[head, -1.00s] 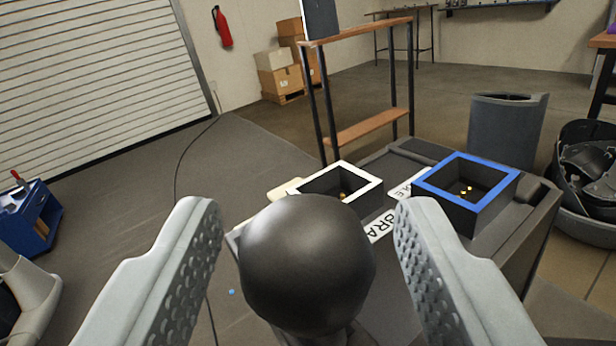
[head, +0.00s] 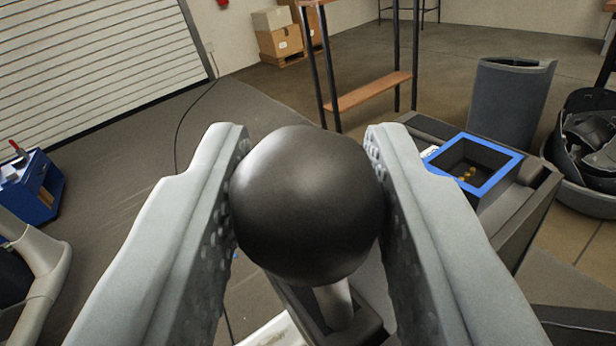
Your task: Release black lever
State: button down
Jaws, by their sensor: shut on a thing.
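The black lever shows as a round dark knob (head: 306,205) in the middle of the head view, with a short grey shaft (head: 334,303) below it. My gripper (head: 308,170) is shut on the knob, one pale grey finger pressed to its left side and one to its right.
A blue-rimmed square bin (head: 490,184) with small yellow bits stands at right on the dark machine top. A grey bin (head: 508,105) and a tub (head: 585,190) are behind it. A wooden-shelved rack (head: 370,92) stands beyond. The left floor is mostly clear, with a blue cart (head: 32,195).

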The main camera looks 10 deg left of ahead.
jog(key=shift+r, duration=0.5)
jog(key=c, duration=1.1)
grip_release()
jog(key=shift+o, duration=0.2)
jog(key=shift+f, duration=0.1)
jog(key=shift+s, duration=0.2)
jog(key=s, duration=1.7)
jog(key=shift+d, duration=0.35)
